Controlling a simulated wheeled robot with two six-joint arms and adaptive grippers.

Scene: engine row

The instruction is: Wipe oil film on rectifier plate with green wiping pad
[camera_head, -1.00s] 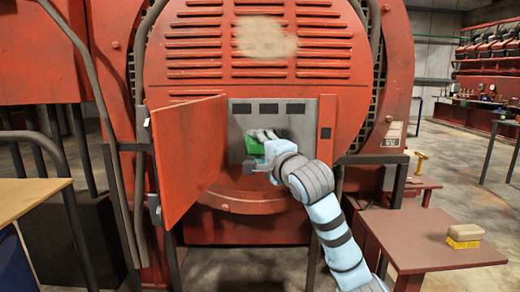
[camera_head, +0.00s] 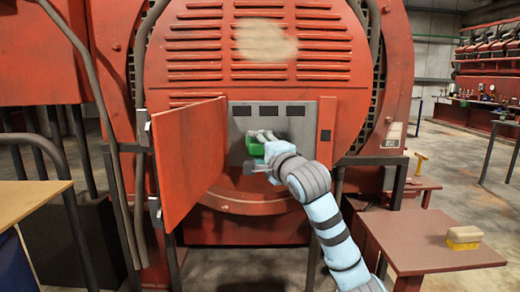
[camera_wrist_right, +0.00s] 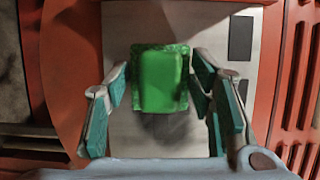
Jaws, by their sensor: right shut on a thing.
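My right gripper (camera_head: 264,142) is shut on the green wiping pad (camera_head: 254,149), inside the open housing of the red machine. In the right wrist view, the pad (camera_wrist_right: 161,78) sits between the two fingers of the gripper (camera_wrist_right: 161,88). The grey rectifier plate (camera_head: 298,124) lies behind the pad and shows in the wrist view (camera_wrist_right: 125,135) too. The pad is at the plate, but I cannot tell whether it touches. A dark patch shows on the plate below the pad in the wrist view; I cannot tell oil film from shadow. My left gripper is out of view.
A red door (camera_head: 190,158) stands open left of the opening. A brown side table (camera_head: 420,243) at the right holds a tan and yellow block (camera_head: 463,237). A wooden tabletop (camera_head: 25,200) is at the left edge. Dark hoses run down the machine's left side.

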